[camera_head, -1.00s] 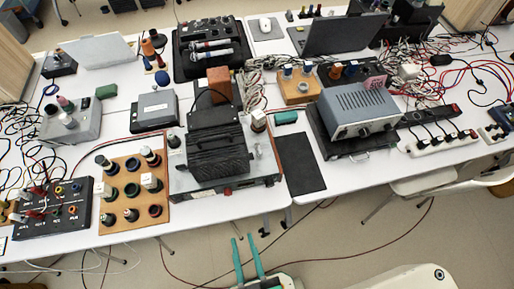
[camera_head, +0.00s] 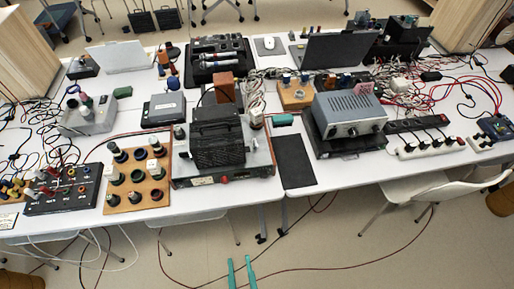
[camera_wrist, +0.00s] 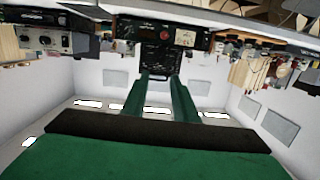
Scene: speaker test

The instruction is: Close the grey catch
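I cannot make out the grey catch for certain in either view. A grey-blue device with knobs (camera_head: 350,112) sits on a black case (camera_head: 318,142) at the right of the table; any small fitting on the case is too small to tell. My gripper (camera_head: 239,258) shows at the bottom of the head view as two teal fingers. They are apart and empty, over the floor in front of the table. The wrist view also shows the fingers of my gripper (camera_wrist: 161,77) apart, with nothing between them.
A black mat (camera_head: 294,162) lies bare near the front edge. A white chair (camera_head: 425,188) stands front right.

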